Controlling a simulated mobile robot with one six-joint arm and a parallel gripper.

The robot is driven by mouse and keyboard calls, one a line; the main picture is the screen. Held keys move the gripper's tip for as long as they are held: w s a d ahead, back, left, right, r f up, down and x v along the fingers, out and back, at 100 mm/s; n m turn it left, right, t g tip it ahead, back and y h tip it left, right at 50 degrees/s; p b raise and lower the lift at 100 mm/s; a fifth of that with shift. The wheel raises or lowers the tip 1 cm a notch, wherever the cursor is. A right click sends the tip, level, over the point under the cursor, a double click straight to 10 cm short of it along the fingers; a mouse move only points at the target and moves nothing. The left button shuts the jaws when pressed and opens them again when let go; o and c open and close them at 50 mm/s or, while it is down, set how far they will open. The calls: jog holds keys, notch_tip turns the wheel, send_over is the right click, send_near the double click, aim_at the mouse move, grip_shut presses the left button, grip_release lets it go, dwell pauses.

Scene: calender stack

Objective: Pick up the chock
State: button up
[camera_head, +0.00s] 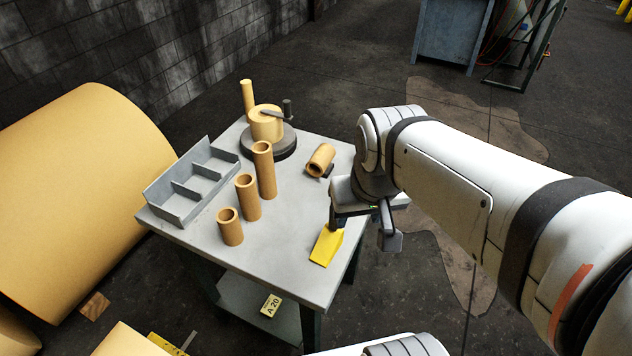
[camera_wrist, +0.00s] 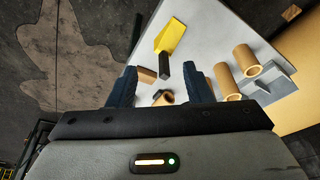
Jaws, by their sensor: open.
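The chock (camera_head: 326,248) is a yellow wedge on the grey table's front right corner in the head view. In the wrist view the yellow chock (camera_wrist: 171,36) lies past my fingertips, with a dark bar-like part at its near end. My gripper (camera_head: 362,225) is open, above the table's right edge and close to the chock. In the wrist view the dark part shows between the fingers of my gripper (camera_wrist: 160,75). I cannot tell whether they touch it. My gripper hides part of the chock's far end in the head view.
The table (camera_head: 290,272) also bears several upright tan tubes (camera_head: 248,198), a lying tube (camera_head: 321,158), a grey divided tray (camera_head: 178,207) and a round dark stand with a tan roll (camera_head: 267,125). The table front is clear.

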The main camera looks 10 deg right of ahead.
jog(key=w+a+f+m+g+b, duration=0.1)
jog(key=w+f+m+g+b, duration=0.2)
jog(key=w+f+m, duration=0.8)
jog(key=n+p, duration=0.1)
jog(key=n, duration=0.2)
send_over(332, 231)
notch_tip(332, 231, down, 6)
jog(key=shift+f, duration=0.1)
jog(key=shift+c, duration=0.2)
grip_shut()
